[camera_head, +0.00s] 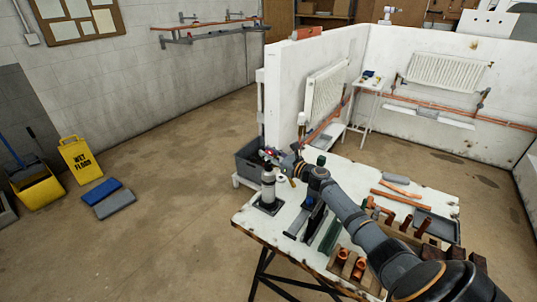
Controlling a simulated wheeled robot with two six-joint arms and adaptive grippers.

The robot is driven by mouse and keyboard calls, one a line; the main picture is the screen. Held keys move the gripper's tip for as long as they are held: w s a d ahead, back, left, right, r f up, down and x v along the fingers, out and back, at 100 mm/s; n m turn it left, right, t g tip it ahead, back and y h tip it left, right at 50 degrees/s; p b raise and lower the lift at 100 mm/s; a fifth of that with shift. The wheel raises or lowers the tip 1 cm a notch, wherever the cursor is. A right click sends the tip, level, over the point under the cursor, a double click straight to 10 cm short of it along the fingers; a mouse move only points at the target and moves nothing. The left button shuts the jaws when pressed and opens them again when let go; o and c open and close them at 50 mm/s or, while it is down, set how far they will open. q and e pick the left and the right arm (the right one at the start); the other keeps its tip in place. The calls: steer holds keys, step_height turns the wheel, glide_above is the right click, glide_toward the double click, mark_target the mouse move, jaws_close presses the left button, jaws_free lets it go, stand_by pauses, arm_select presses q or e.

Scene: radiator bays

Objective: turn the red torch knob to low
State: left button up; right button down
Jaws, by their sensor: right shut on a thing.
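The torch (268,187) stands upright near the far left corner of the white worktable (250,225), with a pale grey cylinder on a dark base. My right arm reaches from the lower right across the table. My right gripper (272,156) is at the top of the torch, shut on a small red thing that looks like the red torch knob (268,153). The fingers hide most of the knob, and its setting is too small to read. My left gripper is not in view.
Copper pipes (398,197), a dark tray (437,227) and wooden holders with copper fittings (343,256) lie right of the torch. A dark grey crate (250,161) stands behind the table corner. White bay walls (300,75) rise behind; open floor lies left.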

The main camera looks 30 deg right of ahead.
mark_target(272, 155)
steer(key=c, duration=1)
jaws_free()
steer(key=v, duration=0.7)
steer(key=shift+s+d+f, duration=0.1)
steer(key=shift+s, duration=0.1)
